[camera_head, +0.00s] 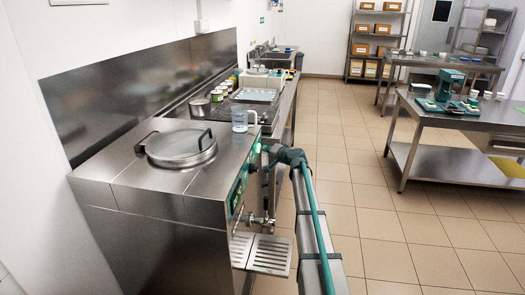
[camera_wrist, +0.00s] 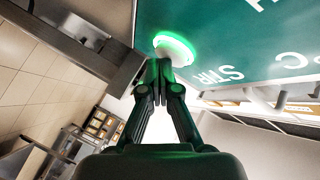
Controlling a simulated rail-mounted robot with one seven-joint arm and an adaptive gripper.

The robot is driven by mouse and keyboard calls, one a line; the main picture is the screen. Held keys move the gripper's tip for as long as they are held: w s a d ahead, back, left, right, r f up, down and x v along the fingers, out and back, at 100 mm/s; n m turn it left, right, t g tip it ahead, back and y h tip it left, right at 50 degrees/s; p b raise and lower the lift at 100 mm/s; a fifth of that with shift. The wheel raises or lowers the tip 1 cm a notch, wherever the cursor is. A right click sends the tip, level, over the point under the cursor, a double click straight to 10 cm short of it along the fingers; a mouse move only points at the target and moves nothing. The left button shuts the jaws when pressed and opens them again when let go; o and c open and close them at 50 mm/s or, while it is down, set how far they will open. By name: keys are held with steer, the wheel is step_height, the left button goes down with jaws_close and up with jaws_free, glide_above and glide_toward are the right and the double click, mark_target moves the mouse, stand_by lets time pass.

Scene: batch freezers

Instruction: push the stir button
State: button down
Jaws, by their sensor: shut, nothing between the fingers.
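The stir button (camera_wrist: 174,48) is a round pale button with a glowing green ring on the green control panel (camera_wrist: 235,35) in the wrist view. White letters reading like "STIR" stand beside it. My gripper (camera_wrist: 158,92) is shut and empty, its fingertips just at the lower edge of the button; I cannot tell whether they touch it. In the head view the batch freezer (camera_head: 150,190) is a steel cabinet with a round lid (camera_head: 180,146), and its panel (camera_head: 238,187) is seen edge-on. My gripper (camera_head: 266,150) is at that panel's upper far end.
A spigot (camera_head: 262,220) and a slatted drip tray (camera_head: 270,253) stick out below the panel. A clear jug (camera_head: 240,119) stands on the counter behind the lid. A steel table (camera_head: 470,118) stands to the right, with open tiled floor between.

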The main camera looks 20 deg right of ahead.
steer(key=shift+s+d+f, duration=0.1)
steer(key=shift+s+d, duration=0.1)
stand_by(0.3)
steer(key=s+d+b, duration=0.1)
steer(key=s+d, duration=0.1)
steer(key=d, duration=0.1)
steer(key=s+d+b, duration=0.1)
steer(key=d, duration=0.1)
steer(key=shift+b, duration=0.35)
stand_by(0.3)
